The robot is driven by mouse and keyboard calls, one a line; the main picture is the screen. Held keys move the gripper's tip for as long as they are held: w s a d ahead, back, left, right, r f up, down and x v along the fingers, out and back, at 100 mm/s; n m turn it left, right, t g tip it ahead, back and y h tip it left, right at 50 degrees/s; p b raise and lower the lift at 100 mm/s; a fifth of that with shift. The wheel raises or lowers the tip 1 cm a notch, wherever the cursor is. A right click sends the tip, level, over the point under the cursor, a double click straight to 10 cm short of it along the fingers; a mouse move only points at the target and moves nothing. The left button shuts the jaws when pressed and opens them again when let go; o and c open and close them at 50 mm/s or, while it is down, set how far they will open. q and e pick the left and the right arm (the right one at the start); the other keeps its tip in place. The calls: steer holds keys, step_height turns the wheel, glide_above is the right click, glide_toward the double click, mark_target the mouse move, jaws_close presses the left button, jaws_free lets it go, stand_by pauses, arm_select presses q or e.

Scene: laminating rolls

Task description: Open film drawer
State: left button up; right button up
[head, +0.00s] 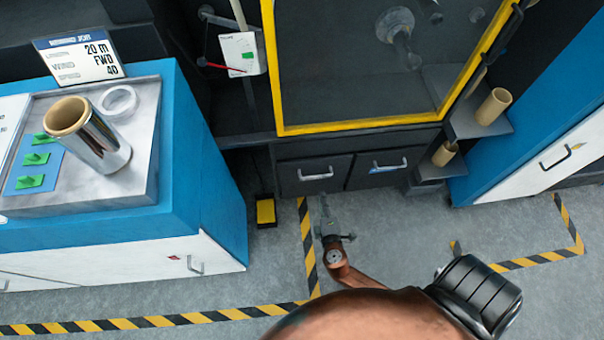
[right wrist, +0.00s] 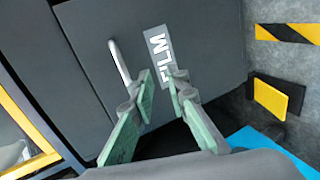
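The film drawer (head: 290,184) is a dark grey front below the yellow-framed machine, the left one of two. It looks shut. Its light bar handle (head: 316,175) runs across it. In the right wrist view the drawer front (right wrist: 205,35) carries a FILM label (right wrist: 159,50), and the handle (right wrist: 119,62) lies left of the fingers. My right gripper (head: 328,212) is in front of and below the handle. In the right wrist view its green-padded fingers (right wrist: 160,76) are apart, with the label between and beyond them and nothing held. My left gripper is not in view.
A second drawer (head: 365,181) with a handle and bluish label adjoins on the right. A yellow pedal (head: 265,211) lies on the floor to the left. A blue cabinet (head: 200,170) stands left and another blue-and-white cabinet (head: 545,105) right. The striped floor around is mostly clear.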

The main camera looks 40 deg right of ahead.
steer(key=t+b, duration=0.1)
steer(key=b, duration=0.1)
glide_toward(314, 176)
step_height(314, 176, down, 2)
steer(key=w+d, duration=0.1)
steer(key=w, duration=0.1)
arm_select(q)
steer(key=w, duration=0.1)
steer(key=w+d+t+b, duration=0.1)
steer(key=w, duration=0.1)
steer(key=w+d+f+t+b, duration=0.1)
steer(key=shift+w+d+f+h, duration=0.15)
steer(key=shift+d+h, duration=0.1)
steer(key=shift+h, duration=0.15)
arm_select(e)
steer(key=shift+h, duration=0.4)
steer(key=x, duration=0.7)
steer(key=shift+w+d+r, duration=0.1)
steer(key=shift+w+r, duration=0.05)
steer(key=shift+w, duration=0.15)
steer(key=shift+t, duration=0.3)
steer(key=shift+c, duration=0.3)
jaws_close()
